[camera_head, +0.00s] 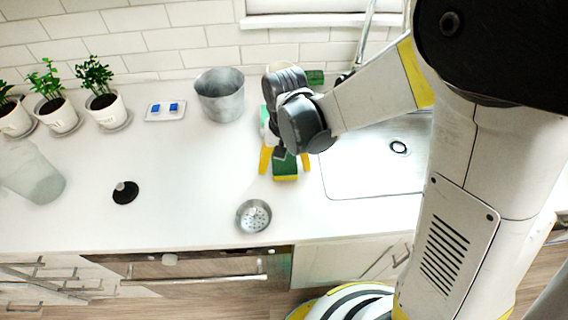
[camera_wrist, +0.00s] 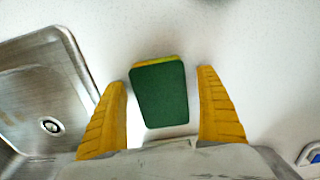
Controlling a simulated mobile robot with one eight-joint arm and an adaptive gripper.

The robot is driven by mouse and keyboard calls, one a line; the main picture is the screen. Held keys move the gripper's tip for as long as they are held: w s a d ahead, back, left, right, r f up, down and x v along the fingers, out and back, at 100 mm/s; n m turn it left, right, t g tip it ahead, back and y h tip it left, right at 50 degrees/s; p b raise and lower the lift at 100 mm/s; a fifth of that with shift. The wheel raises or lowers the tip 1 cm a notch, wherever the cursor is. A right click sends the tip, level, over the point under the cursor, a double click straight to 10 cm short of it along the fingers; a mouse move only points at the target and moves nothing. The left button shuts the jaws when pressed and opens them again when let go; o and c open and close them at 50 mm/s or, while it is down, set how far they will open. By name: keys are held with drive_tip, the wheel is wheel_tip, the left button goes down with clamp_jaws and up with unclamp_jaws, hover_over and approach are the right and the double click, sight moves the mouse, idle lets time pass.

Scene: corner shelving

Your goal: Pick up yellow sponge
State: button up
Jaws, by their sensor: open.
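The sponge (camera_wrist: 160,94) has a green top face and a yellow layer that shows along its far edge in the wrist view. It lies on the white counter, and it also shows in the head view (camera_head: 286,168), partly covered by my gripper. My gripper (camera_wrist: 165,100) is open, with one yellow finger on each side of the sponge and a gap of counter visible on both sides. In the head view my gripper (camera_head: 285,160) points down over the sponge. I cannot tell how far the fingertips are above the counter.
A steel sink (camera_head: 375,170) is right of the sponge. A metal pot (camera_head: 220,95) stands behind left, and a small round strainer (camera_head: 253,216) lies in front. A black stopper (camera_head: 125,192), potted plants (camera_head: 103,100) and a tilted grey cup (camera_head: 34,176) are left.

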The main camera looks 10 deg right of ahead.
sight(288, 163)
drive_tip(key=c, duration=0.9)
drive_tip(key=shift+r, duration=0.1)
drive_tip(key=shift+r+p, duration=0.3)
drive_tip(key=shift+r, duration=0.2)
drive_tip(key=r+p, duration=0.1)
drive_tip(key=r, duration=0.1)
drive_tip(key=d+r+p, duration=0.1)
drive_tip(key=r, duration=0.1)
drive_tip(key=d+r+p, duration=0.1)
drive_tip(key=d+r, duration=0.1)
drive_tip(key=d, duration=0.1)
drive_tip(key=d+r+p, duration=0.1)
drive_tip(key=d+r, duration=0.1)
drive_tip(key=d, duration=0.2)
drive_tip(key=d+r, duration=0.2)
drive_tip(key=d, duration=0.1)
drive_tip(key=shift+w+d+p, duration=0.15)
drive_tip(key=shift+d+p, duration=0.2)
drive_tip(key=shift+p, duration=0.05)
